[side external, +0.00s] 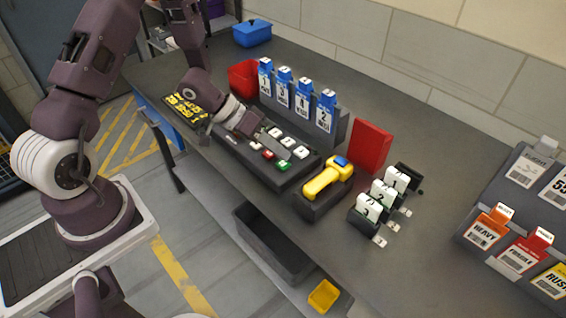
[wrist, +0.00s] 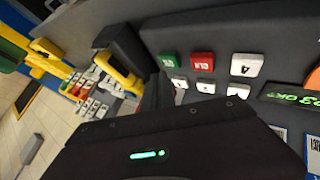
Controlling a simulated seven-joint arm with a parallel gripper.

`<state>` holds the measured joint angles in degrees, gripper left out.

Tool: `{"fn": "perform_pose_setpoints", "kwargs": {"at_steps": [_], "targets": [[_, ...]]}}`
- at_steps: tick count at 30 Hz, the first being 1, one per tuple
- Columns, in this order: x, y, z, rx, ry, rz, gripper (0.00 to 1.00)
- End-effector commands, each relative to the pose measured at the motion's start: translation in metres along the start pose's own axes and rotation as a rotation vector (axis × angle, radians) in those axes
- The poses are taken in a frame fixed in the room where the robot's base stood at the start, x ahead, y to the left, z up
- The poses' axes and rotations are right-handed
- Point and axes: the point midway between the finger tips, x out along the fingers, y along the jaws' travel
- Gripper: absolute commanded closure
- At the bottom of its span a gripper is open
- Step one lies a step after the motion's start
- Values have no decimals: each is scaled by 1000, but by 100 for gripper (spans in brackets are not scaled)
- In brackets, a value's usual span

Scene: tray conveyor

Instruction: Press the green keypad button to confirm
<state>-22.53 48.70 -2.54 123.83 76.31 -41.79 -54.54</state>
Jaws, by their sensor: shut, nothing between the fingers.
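The keypad is a dark console on the bench, with rows of white keys (side external: 288,142) plus one red and one green button. The green button (side external: 283,166) is at the keypad's front right in the side view, with the red button (side external: 268,154) beside it. In the wrist view the green button (wrist: 169,60) is left of the red button (wrist: 202,61). My gripper (side external: 277,149) is shut and empty, reaching low over the middle of the keypad, close to the red and green buttons. I cannot tell whether it touches a key.
A yellow scanner (side external: 328,178) sits in a dark holder right of the keypad. Blue tagged holders (side external: 302,95) and a red bin (side external: 243,78) stand behind. A red panel (side external: 371,146) and white-tagged stamps (side external: 384,192) are farther right.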

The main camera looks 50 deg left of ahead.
Motion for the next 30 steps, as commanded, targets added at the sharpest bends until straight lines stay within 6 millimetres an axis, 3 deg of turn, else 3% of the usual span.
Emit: {"fn": "perform_pose_setpoints", "kwargs": {"at_steps": [30], "targets": [[6,-4,4,0,0,0,100]]}}
